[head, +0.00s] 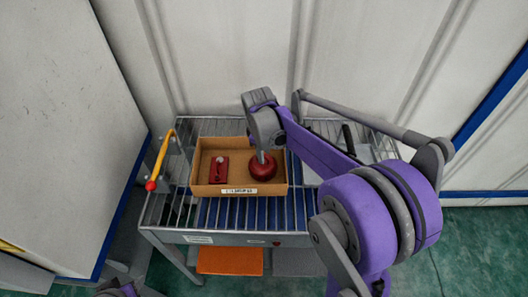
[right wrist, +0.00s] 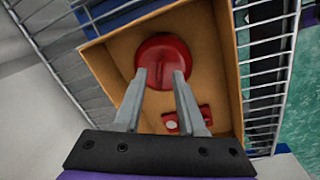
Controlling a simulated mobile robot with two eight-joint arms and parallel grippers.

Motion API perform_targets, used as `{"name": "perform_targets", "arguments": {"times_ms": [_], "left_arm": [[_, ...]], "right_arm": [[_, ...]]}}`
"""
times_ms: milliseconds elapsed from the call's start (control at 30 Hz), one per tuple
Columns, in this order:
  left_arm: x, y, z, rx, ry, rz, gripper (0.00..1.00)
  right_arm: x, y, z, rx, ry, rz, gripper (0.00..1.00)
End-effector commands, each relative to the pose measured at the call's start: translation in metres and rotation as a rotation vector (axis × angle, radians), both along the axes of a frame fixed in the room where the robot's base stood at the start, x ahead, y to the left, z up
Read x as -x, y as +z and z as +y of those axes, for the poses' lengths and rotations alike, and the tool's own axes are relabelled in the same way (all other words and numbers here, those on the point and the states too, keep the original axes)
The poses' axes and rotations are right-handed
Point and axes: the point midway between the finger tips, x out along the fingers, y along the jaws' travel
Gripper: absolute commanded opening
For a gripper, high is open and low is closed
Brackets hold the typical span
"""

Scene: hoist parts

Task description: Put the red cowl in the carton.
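The red cowl (head: 264,172), a round domed part, sits inside the open cardboard carton (head: 240,190), in its right half. It also shows in the right wrist view (right wrist: 162,55), lying on the carton floor. My right gripper (head: 261,157) points down over the cowl. In the right wrist view its two fingertips (right wrist: 160,74) are apart, with the cowl's top visible between and beyond them; no grip on it shows. Only a piece of my left arm shows at the bottom left edge; its gripper is not seen.
A red block with a pale knob (head: 219,168) lies in the carton's left half. The carton stands on a wire-slatted rack (head: 215,213). A yellow bar with a red ball end (head: 160,162) rises at the rack's left. An orange panel (head: 230,261) is below.

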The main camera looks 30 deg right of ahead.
Motion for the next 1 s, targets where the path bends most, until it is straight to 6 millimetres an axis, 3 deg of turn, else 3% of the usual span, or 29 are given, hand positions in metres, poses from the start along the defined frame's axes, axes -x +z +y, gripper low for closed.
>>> {"name": "perform_targets", "arguments": {"times_ms": [267,700,1000], "left_arm": [[0.0,0.001,0.0,0.0,0.0,-0.001,0.5],[-0.004,0.009,0.0,0.0,0.0,-0.008,0.5],[-0.005,0.01,0.0,0.0,0.0,-0.009,0.5]], "right_arm": [[0.001,0.01,0.001,0.0,0.0,0.0,0.4],[0.006,0.096,0.01,0.0,0.0,-0.001,0.4],[0.015,0.118,0.018,-0.003,-0.018,-0.018,0.4]]}}
